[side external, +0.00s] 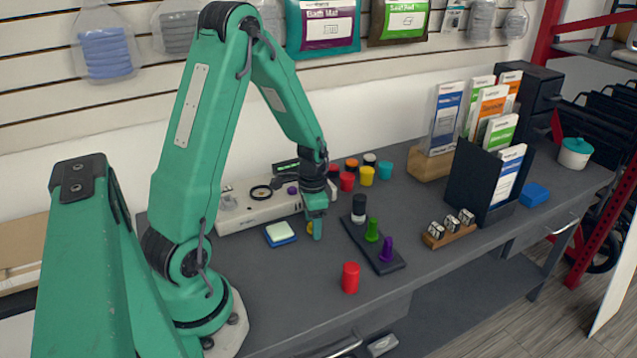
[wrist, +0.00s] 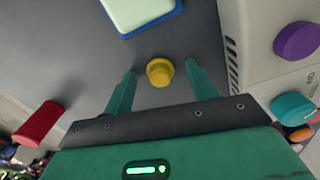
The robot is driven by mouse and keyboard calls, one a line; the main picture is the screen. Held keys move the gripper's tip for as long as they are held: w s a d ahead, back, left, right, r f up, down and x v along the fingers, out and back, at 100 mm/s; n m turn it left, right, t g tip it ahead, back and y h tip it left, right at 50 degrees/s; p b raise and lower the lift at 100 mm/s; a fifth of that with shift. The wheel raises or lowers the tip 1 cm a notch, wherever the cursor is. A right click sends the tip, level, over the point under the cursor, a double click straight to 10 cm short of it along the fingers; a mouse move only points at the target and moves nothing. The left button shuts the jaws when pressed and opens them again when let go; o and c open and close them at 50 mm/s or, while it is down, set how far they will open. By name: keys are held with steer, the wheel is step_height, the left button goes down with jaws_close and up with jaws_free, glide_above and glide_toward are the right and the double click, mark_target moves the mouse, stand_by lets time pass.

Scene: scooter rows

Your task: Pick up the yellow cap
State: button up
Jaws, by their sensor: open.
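The yellow cap (wrist: 160,71) shows round in the wrist view, on the grey bench top between the tips of my two green fingers. My gripper (wrist: 161,66) is open, with a gap on each side of the cap. In the side view my gripper (side external: 316,228) points down low over the bench, and only a sliver of the yellow cap (side external: 309,228) shows beside its finger. The rest of the cap is hidden there by the finger. I cannot tell how far the fingertips are above the bench.
A blue-and-white pad (side external: 279,233) lies left of my gripper, and a white unit (side external: 262,205) stands behind. A dark strip with pegs (side external: 375,243) is to the right. A red cylinder (side external: 350,277) stands in front. A larger yellow cylinder (side external: 367,175) stands farther back among coloured ones.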

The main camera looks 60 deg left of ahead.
stand_by(0.4)
steer(key=c, duration=1.1)
steer(key=shift+o, duration=0.2)
steer(key=shift+r, duration=0.1)
steer(key=shift+r, duration=0.8)
steer(key=r, duration=0.1)
steer(key=d+r, duration=0.1)
steer(key=shift+r, duration=0.4)
steer(key=d+r, duration=0.6)
steer(key=d, duration=0.4)
steer(key=shift+s+d+r, duration=0.2)
steer(key=shift+s+d, duration=0.15)
steer(key=shift+w+a, duration=0.1)
